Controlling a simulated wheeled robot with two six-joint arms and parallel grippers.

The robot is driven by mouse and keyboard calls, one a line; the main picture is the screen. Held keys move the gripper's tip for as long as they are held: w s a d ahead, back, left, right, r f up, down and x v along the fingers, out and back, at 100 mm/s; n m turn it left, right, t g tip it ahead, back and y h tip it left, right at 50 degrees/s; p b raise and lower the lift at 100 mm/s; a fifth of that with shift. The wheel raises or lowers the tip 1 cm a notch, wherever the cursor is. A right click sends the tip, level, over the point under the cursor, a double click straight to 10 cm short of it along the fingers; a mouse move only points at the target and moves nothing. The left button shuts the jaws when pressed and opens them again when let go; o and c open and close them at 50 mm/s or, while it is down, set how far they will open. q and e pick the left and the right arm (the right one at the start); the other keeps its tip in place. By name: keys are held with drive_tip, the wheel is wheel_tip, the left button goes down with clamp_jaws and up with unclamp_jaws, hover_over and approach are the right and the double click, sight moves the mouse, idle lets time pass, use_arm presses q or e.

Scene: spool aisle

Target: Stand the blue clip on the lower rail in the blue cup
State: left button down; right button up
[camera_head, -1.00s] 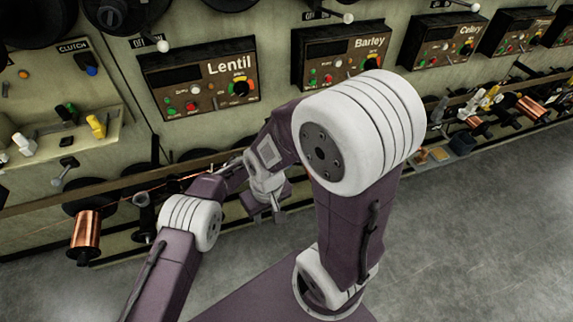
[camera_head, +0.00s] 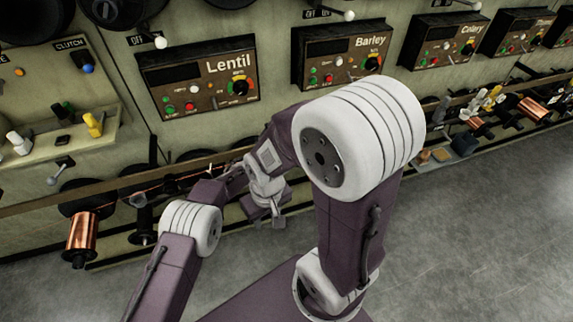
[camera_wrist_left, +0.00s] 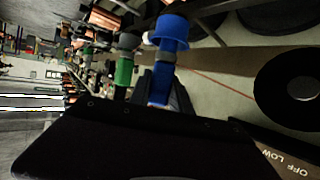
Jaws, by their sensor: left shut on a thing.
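In the left wrist view a blue clip (camera_wrist_left: 168,45) with a wide head stands at the top middle. My left gripper (camera_wrist_left: 168,92) is shut on its lower part, and the dark gripper body fills the bottom. In the head view my left gripper is too small and covered to make out, beyond its white joint. My right gripper (camera_head: 266,212) hangs below its white wrist in front of the lower wall, and its finger gap is unclear. I cannot pick out the blue cup for sure; a small dark blue box (camera_head: 463,144) lies at the wall's foot on the right.
In the left wrist view a green peg (camera_wrist_left: 124,72) stands beside the blue clip. In the head view a shelf at left holds a yellow peg (camera_head: 94,125) and others. A copper spool (camera_head: 81,232) sits below. Grey floor (camera_head: 480,230) at right is clear.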

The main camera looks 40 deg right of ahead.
use_arm(q)
drive_tip(key=shift+f, duration=0.3)
drive_tip(key=c, duration=1.1)
unclamp_jaws()
drive_tip(key=shift+a+r, duration=0.1)
drive_tip(key=shift+s+a+r, duration=0.15)
drive_tip(key=shift+a, duration=0.1)
drive_tip(key=p+v, duration=0.2)
drive_tip(key=v, duration=0.6)
drive_tip(key=shift+a, duration=0.1)
